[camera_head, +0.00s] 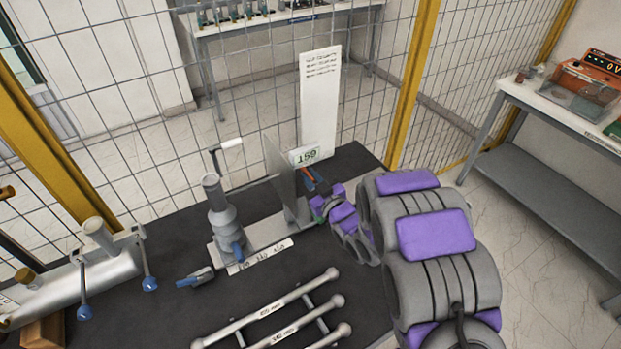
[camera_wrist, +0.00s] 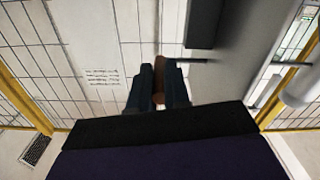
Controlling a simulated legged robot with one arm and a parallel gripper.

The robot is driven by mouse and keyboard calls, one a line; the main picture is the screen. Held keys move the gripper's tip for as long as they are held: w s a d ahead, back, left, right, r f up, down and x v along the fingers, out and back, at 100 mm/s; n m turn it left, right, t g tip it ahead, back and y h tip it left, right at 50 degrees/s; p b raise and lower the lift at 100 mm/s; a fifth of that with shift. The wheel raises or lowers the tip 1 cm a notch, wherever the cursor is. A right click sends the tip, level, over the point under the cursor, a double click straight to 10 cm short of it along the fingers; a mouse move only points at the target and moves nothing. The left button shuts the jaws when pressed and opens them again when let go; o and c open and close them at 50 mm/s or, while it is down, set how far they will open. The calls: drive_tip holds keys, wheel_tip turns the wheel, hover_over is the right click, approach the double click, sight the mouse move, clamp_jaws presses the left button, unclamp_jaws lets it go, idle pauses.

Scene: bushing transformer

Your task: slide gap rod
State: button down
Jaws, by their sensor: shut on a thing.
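My gripper (camera_head: 314,184) is at the right side of the grey upright plate (camera_head: 279,180) of the bench fixture. In the wrist view its two dark fingers (camera_wrist: 159,90) are shut on a reddish-brown handle (camera_wrist: 159,78). A thin dark rod (camera_wrist: 190,61) shows between the handle area and the grey plate (camera_wrist: 230,55). Whether the handle belongs to that rod I cannot tell. The fixture's grey cylinder (camera_head: 219,215) stands left of the plate.
Several long grey rods (camera_head: 275,308) lie on the dark bench top (camera_head: 175,255) in front. A white sign (camera_head: 319,95) stands behind the plate. A wire fence (camera_head: 265,80) closes the back. A side table with an orange device (camera_head: 595,78) is at right.

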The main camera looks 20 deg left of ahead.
drive_tip(key=w+d+p, duration=0.3)
drive_tip(key=w+d, duration=0.7)
drive_tip(key=w, duration=0.2)
idle(0.3)
drive_tip(key=c, duration=1.1)
unclamp_jaws()
drive_tip(key=shift+s, duration=0.1)
drive_tip(key=v, duration=1.7)
drive_tip(key=shift+d, duration=0.15)
